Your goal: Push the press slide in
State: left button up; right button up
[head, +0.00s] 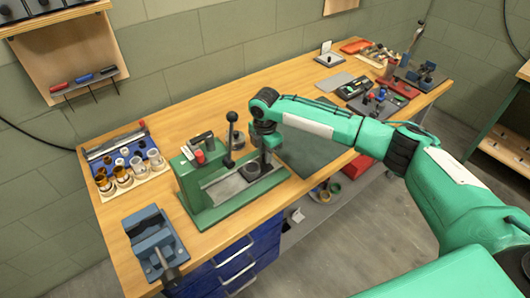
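The green press (188,178) stands on the workbench, left of centre, with a grey flat slide (228,187) on its base. A round dark piece (251,169) sits at the slide's right end. An upright lever with a black knob (231,117) rises behind the slide. My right gripper (265,163) points down at the right end of the slide, beside the round piece. I cannot tell whether it touches the slide. Its fingers are small and dark, so their opening is unclear. My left gripper is not in view.
A blue vise (153,243) stands at the bench's near left corner. A tray of jars and fittings (125,165) lies left of the press. Several small parts and trays (378,100) cover the right end. The wooden bench top (190,118) behind the press is clear.

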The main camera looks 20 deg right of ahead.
jog(key=shift+s+a, duration=0.1)
jog(key=shift+a, duration=0.15)
grip_shut()
jog(key=p, duration=0.3)
send_over(244, 174)
jog(key=shift+d+r, duration=0.1)
jog(key=shift+d, duration=0.3)
jog(key=shift+s+a, duration=0.15)
jog(key=shift+a, duration=0.3)
jog(key=o, duration=0.9)
grip_release()
jog(key=shift+c, duration=0.2)
jog(key=shift+d, duration=0.1)
notch_tip(244, 174, up, 14)
jog(key=b, duration=0.3)
jog(key=shift+f, duration=0.2)
jog(key=shift+c, duration=0.3)
